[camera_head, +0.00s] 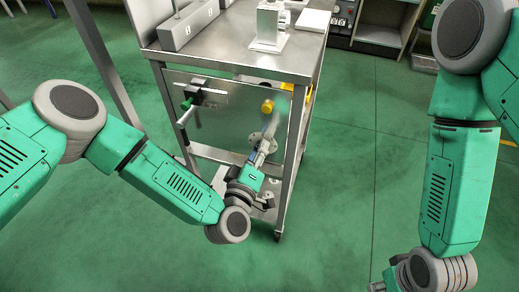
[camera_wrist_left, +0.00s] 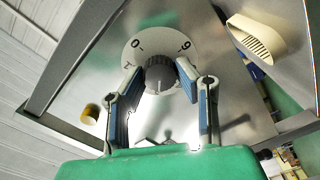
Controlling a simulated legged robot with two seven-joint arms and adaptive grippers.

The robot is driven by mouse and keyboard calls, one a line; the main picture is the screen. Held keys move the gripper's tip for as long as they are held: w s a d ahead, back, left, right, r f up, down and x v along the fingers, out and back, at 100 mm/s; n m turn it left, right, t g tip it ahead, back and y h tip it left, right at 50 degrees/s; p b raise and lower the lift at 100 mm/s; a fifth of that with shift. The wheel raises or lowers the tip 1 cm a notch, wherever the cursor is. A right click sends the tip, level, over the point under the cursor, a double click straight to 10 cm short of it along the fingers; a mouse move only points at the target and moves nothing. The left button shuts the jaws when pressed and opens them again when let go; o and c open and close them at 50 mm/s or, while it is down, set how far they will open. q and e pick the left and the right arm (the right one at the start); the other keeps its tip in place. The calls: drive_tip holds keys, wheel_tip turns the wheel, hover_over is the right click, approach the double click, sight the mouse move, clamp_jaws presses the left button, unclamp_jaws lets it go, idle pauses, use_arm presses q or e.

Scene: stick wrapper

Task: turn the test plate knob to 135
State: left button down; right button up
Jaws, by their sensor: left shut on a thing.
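The dark grey knob (camera_wrist_left: 160,80) sits on a pale round dial (camera_wrist_left: 133,50) with black numbers, on the shiny metal test plate (camera_head: 225,112) at the cart's front. In the left wrist view a 0 and what looks like a 9 or 6 show above the knob. My left gripper (camera_head: 263,147) is at the plate, its two fingers shut on opposite sides of the knob. In the head view the gripper largely hides the knob. The pointer's reading cannot be made out. My right arm hangs at the right, and its fingers are outside the picture.
A yellow knob (camera_head: 267,107) is on the same plate above my left gripper. A green-handled lever (camera_head: 184,113) sticks out at the plate's left. The metal cart top (camera_head: 235,50) carries a grey box (camera_head: 188,25) and a white device (camera_head: 270,27). Floor on the right is clear.

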use_arm(q)
drive_tip(key=shift+f, duration=0.2)
drive_tip(key=c, duration=1.2)
unclamp_jaws()
drive_tip(key=shift+a, duration=0.1)
drive_tip(key=shift+r, duration=0.1)
drive_tip(key=v, duration=1.2)
